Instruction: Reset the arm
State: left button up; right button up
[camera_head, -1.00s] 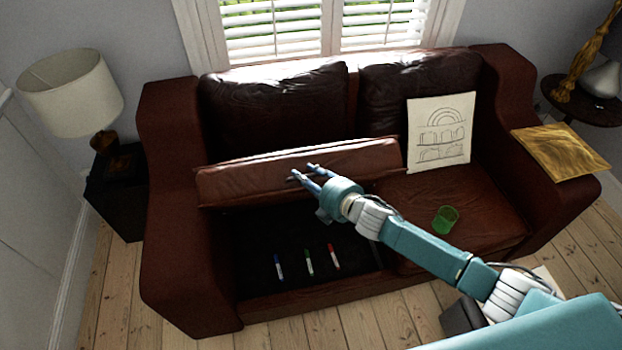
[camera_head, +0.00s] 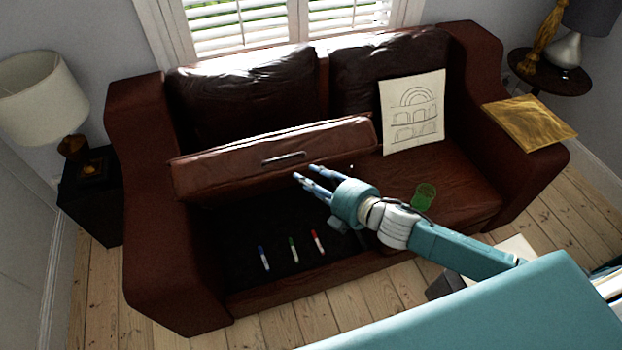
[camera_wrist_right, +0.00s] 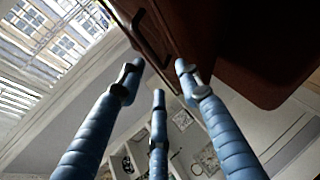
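My right gripper (camera_head: 308,178) reaches in from the right over the sofa, just below and right of the handle (camera_head: 283,158) on the raised seat panel (camera_head: 230,165). Its blue fingers are spread and empty in the right wrist view (camera_wrist_right: 158,85), where the handle (camera_wrist_right: 148,38) shows beyond the fingertips, apart from them. The panel stands tilted up over the open storage space (camera_head: 225,245) of the brown leather sofa (camera_head: 165,255). My left gripper is out of view.
A lamp (camera_head: 40,100) stands left.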

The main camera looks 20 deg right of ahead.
dwell(0.3)
jog(key=s+d+f+m+g+h+b, duration=0.15)
jog(key=d+f+m, duration=0.25)
jog(key=f, duration=0.6)
jog(key=s+d+f+m+g+h, duration=0.1)
jog(key=s+d+f+m+h, duration=0.3)
jog(key=f, duration=0.6)
jog(key=s+d+f+m+g+b, duration=0.1)
jog(key=s+d+f+m, duration=0.1)
jog(key=s+f, duration=0.45)
jog(key=s+d+f+m+g, duration=0.2)
jog(key=s+f, duration=0.1)
jog(key=f, duration=0.6)
jog(key=s+a+f+m+g, duration=0.1)
jog(key=s+f, duration=0.4)
jog(key=s, duration=0.6)
jog(key=s+a+f+m+g+b, duration=0.1)
jog(key=s+a+f+m+g, duration=0.1)
jog(key=s+f, duration=0.4)
jog(key=s+a+f+m+g, duration=0.1)
jog(key=s+f+m+g, duration=0.2)
jog(key=s, duration=1.3)
notch_tip(320, 180, down, 2)
jog(key=shift+s+a+f+m+h+b, duration=0.15)
jog(key=shift+a+m+h+b, duration=0.2)
jog(key=shift+m, duration=0.25)
